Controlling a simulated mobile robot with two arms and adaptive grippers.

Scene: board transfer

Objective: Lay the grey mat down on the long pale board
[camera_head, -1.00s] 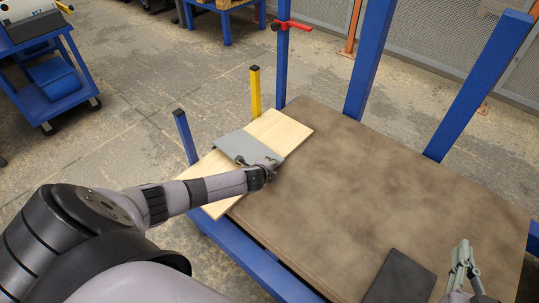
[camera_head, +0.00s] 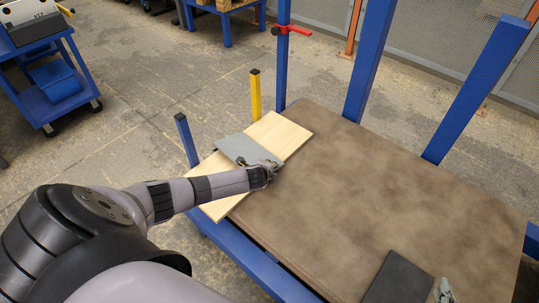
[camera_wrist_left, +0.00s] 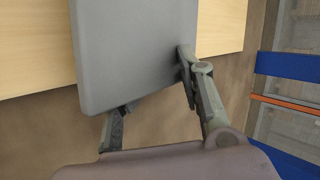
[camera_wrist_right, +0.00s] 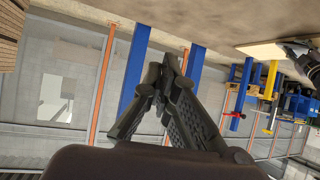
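The grey mat (camera_head: 238,146) is over the middle of the long pale board (camera_head: 279,133), lying across its width. The board shows on both sides of it. I cannot tell whether the mat's whole underside touches the board. My left gripper (camera_head: 266,171) is at the mat's near edge. In the left wrist view the mat (camera_wrist_left: 138,50) covers the tip of one finger, while the other finger of the left gripper (camera_wrist_left: 165,75) overlaps its face; the gripper appears shut on the edge. My right gripper (camera_wrist_right: 165,75) is shut and empty, low at the right in the head view (camera_head: 445,290).
The board lies at the left end of a brown-topped table (camera_head: 370,190) with blue posts. A dark flat panel (camera_head: 398,278) lies at the table's front, beside my right gripper. A yellow post (camera_head: 255,95) stands behind the board. The table's middle is clear.

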